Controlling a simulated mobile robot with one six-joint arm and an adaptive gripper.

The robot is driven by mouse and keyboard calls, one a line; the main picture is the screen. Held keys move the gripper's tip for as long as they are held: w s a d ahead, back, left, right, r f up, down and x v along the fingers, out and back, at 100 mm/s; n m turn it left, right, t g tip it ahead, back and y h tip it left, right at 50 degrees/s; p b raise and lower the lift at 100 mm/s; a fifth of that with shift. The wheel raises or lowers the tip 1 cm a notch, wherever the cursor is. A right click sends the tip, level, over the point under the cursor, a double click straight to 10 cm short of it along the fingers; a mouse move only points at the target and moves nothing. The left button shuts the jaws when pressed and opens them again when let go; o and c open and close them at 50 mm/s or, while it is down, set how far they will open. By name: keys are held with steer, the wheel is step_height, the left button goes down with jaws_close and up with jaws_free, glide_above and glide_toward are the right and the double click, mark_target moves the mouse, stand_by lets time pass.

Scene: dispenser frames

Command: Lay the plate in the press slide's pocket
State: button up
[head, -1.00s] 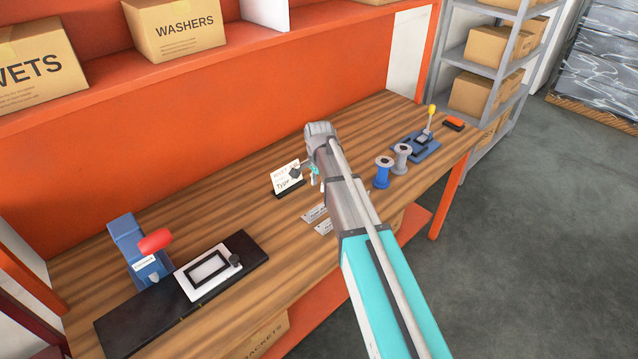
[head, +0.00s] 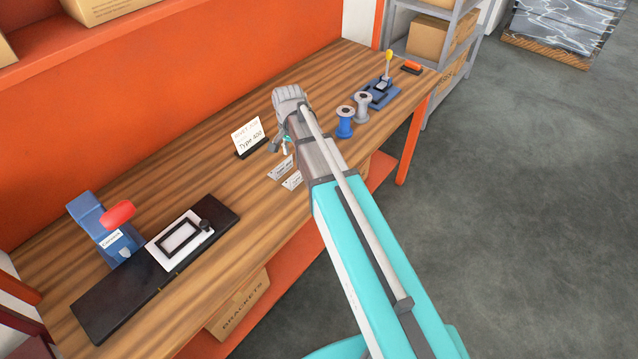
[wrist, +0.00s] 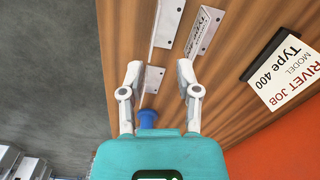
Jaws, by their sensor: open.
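Several flat light-grey metal plates lie on the wooden bench near my gripper. The head view shows one plate (head: 281,168) and another plate (head: 292,181) just below my gripper (head: 283,146). In the wrist view my gripper (wrist: 158,67) is open and empty, with a small plate (wrist: 153,79) in line between its fingers. A long plate (wrist: 167,22) and a labelled plate (wrist: 206,29) lie beyond. The press slide (head: 110,300) is a long black rail at the left, carrying a white block with a black-framed rectangular pocket (head: 180,238).
A blue press (head: 88,214) with a red handle stands behind the slide. A "Type 400" sign (head: 248,136) stands beside the plates. Blue (head: 345,122) and grey (head: 362,107) spools and a blue lever device (head: 381,92) are at the right. Bench between slide and sign is clear.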

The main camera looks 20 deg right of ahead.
steer(key=s+d+n, duration=0.2)
steer(key=s+n, duration=0.2)
steer(key=s, duration=0.4)
steer(key=s+d+n, duration=0.2)
steer(key=s+n, duration=0.1)
steer(key=s, duration=0.5)
steer(key=shift+s+d+n, duration=0.35)
steer(key=shift+d+n, duration=0.05)
steer(key=shift+o, duration=0.2)
step_height(320, 180, up, 2)
steer(key=m+p, duration=0.2)
steer(key=m, duration=0.9)
glide_above(280, 165)
steer(key=w+d, duration=0.1)
steer(key=d, duration=0.1)
steer(key=shift+w+r, duration=0.1)
steer(key=shift+r, duration=0.1)
steer(key=shift+f, duration=0.15)
step_height(280, 165, down, 8)
steer(key=b, duration=0.8)
steer(key=shift+f, duration=0.2)
